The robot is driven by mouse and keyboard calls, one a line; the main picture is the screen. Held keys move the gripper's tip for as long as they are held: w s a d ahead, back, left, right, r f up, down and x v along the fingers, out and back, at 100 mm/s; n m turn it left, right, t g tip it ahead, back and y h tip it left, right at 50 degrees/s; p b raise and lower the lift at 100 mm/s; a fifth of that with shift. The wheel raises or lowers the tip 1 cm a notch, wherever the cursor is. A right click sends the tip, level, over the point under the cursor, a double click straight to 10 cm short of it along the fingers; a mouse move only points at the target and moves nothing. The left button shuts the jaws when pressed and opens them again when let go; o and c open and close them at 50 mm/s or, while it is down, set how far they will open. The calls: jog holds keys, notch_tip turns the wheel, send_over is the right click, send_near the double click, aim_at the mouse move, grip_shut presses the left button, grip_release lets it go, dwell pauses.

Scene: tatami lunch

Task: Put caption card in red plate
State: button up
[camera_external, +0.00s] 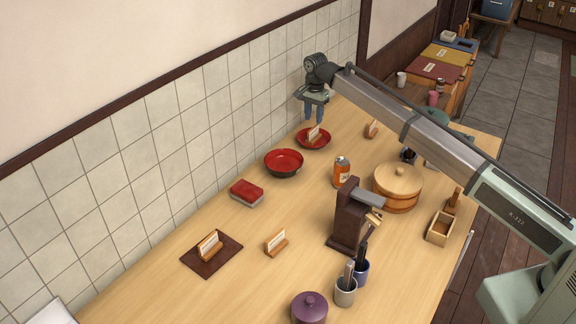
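The red plate (325,143) lies on the table near the tiled wall, at the far end. A caption card (314,132) in a wooden holder stands in it. My gripper (314,121) is just above this card, pointing down, with its two blue fingers apart and nothing visible between them. Another caption card (277,242) stands on the bare table at the front. One (209,245) stands on a dark square mat (227,258) at the left. Another wooden holder (371,128) stands right of the plate.
A red and black bowl (284,164) is close to the plate. A red box (246,193), an orange can (341,173), a lidded wooden tub (397,187) and a tall dark brown stand (347,217) occupy the middle. A purple pot (310,309) is at the front. The tiled wall borders the left.

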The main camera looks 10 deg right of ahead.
jog(key=shift+r, duration=2.8)
